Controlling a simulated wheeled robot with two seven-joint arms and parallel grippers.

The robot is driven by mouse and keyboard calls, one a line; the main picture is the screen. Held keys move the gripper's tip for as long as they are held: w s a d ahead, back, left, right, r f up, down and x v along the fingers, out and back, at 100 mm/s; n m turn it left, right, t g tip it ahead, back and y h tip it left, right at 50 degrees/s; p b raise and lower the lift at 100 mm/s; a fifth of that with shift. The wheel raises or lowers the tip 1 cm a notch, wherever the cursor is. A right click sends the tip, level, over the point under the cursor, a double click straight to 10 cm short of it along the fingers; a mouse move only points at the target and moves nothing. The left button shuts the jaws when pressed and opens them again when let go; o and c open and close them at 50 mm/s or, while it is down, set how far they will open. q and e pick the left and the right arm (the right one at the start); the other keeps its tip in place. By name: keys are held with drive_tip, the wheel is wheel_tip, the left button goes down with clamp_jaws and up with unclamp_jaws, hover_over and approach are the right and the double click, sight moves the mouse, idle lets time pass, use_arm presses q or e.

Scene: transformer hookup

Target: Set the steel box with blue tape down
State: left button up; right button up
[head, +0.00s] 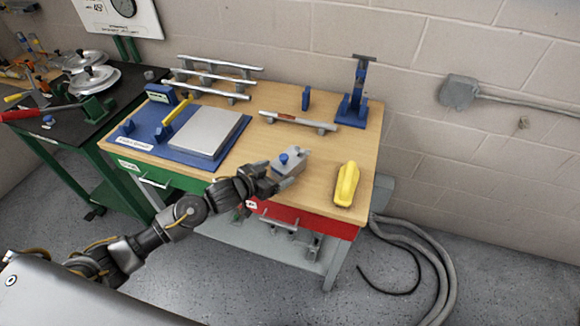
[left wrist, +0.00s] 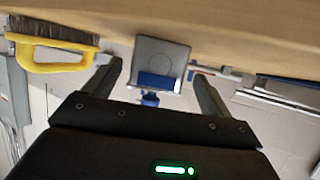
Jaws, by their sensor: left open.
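The steel box (head: 293,163) is a small grey block on the wooden bench top near its front edge, with a blue part on it in the head view. In the left wrist view, which looks upside down, the box (left wrist: 161,54) shows a blue tape patch (left wrist: 159,81) on its face. It appears to rest on the bench. My left gripper (head: 283,180) is at the near side of the box. In the left wrist view its open fingers (left wrist: 160,78) stand either side of the box, with a visible gap on each side. My right gripper is out of view.
A yellow-handled brush (head: 346,184) lies right of the box. A metal bar with feet (head: 298,121) and a blue stand (head: 353,105) are behind it. A grey plate (head: 208,131) on a blue mat (head: 174,151) lies left. Bare wood surrounds the brush.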

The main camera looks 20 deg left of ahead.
sight(282, 163)
use_arm(q)
drive_tip(key=shift+w+d, duration=0.1)
drive_tip(key=shift+w, duration=0.1)
drive_tip(key=p+x, duration=0.1)
drive_tip(key=x, duration=0.2)
drive_tip(key=shift+w+d, duration=0.25)
drive_tip(key=shift+d, duration=0.1)
drive_tip(key=shift+w+d+f+p, duration=0.15)
drive_tip(key=shift+w+f+p, duration=0.15)
drive_tip(key=shift+w, duration=0.15)
drive_tip(key=shift+r, duration=0.1)
drive_tip(key=c, duration=1.7)
drive_tip(key=shift+o, duration=0.2)
drive_tip(key=shift+r, duration=1.4)
drive_tip(key=s+r+b, duration=0.1)
drive_tip(key=s+r, duration=0.9)
drive_tip(key=s, duration=0.4)
drive_tip(key=shift+a, duration=0.5)
